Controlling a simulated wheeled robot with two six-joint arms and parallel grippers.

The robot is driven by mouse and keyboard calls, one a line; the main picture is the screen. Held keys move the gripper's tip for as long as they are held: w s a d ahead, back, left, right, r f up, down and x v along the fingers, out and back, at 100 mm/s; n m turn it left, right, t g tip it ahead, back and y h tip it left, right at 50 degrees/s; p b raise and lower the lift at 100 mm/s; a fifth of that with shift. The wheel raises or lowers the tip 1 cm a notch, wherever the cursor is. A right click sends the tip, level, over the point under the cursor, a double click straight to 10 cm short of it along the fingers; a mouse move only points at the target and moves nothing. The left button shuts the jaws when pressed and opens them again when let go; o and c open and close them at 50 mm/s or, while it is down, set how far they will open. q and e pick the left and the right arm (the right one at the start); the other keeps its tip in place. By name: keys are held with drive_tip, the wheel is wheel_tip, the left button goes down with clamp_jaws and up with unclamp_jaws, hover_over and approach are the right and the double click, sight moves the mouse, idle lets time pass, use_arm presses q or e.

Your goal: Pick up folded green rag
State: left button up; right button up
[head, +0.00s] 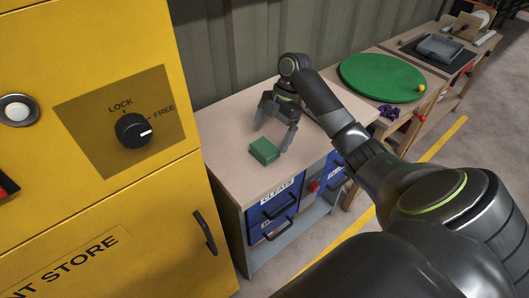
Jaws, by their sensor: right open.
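The folded green rag (264,151) is a small green block shape lying on the light wooden top of the bench, near its front edge. My right gripper (270,140) is open above the bench, its fingers pointing down around the rag's far side. One finger is to the rag's upper left and the other to its right. I cannot tell whether either finger touches the rag, and nothing is held. My left gripper is not in view.
A yellow cabinet (75,190) with a LOCK/FREE knob (133,129) stands close on the left. The bench (222,128) has blue drawers (272,211) below. A green round board (381,77) lies on another bench, with a purple item (389,111) beside it.

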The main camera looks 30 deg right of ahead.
sight(266, 146)
drive_tip(key=x, duration=0.4)
drive_tip(key=shift+a+f, duration=0.25)
drive_tip(key=shift+a, duration=0.05)
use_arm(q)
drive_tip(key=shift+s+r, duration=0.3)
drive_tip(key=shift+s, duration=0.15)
use_arm(e)
drive_tip(key=c, duration=1)
wheel_tip(266, 146, up, 5)
drive_tip(key=shift+d+r, duration=0.1)
drive_tip(key=shift+c, duration=0.3)
wheel_tip(266, 146, up, 4)
drive_tip(key=p, duration=0.3)
drive_tip(key=shift+p, duration=0.4)
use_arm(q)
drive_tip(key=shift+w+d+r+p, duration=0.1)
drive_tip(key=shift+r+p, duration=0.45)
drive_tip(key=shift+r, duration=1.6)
use_arm(e)
drive_tip(key=shift+r, duration=0.45)
